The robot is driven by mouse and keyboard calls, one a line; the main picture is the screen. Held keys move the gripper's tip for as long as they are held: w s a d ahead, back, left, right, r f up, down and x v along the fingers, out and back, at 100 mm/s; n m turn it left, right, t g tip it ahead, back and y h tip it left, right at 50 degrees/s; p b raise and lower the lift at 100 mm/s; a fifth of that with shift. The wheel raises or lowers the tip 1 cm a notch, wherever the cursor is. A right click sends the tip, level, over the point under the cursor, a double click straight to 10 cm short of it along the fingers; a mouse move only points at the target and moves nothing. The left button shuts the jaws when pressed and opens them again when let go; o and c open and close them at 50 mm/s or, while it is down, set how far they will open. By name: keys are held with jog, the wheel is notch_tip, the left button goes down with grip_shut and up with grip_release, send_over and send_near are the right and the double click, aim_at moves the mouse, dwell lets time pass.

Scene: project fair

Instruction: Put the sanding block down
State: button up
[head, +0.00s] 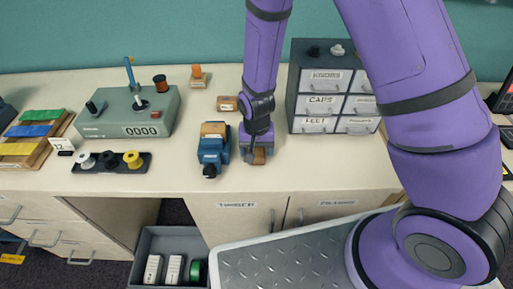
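My gripper (259,150) points down at the front part of the worktop, just right of a blue vise-like tool (213,148). A small brown block, seemingly the sanding block (259,157), shows at its fingertips. The fingers appear shut on it, though my wrist and hand hide much of the grip. The block is low over the worktop (180,182); I cannot tell whether it touches.
A drawer cabinet (320,101) stands right of my gripper. A small labelled wooden block (227,103) lies behind it. Left are a grey counter box (130,112) and a dark tray of spools (110,167). Worktop is bare between the spools and the blue tool.

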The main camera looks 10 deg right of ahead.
jog(key=shift+r, duration=0.1)
notch_tip(320, 180, up, 12)
dwell(0.6)
jog(key=shift+r, duration=0.1)
jog(key=s+d+r+n+t+y, duration=0.1)
jog(key=s+d+r, duration=0.1)
jog(key=d+r, duration=0.5)
jog(key=s+d+r+t, duration=0.1)
jog(key=s+d+r, duration=0.15)
jog(key=r, duration=0.85)
jog(key=s+d+r+t, duration=0.1)
jog(key=s+d+r, duration=0.4)
jog(key=s, duration=0.2)
jog(key=s+d+r+n+t+h, duration=0.1)
jog(key=s+d+r+t, duration=0.1)
jog(key=s+d+r, duration=0.3)
jog(key=shift+s+r, duration=0.3)
jog(key=shift+s, duration=0.85)
jog(key=shift+o, duration=0.5)
jog(key=shift+a, duration=0.1)
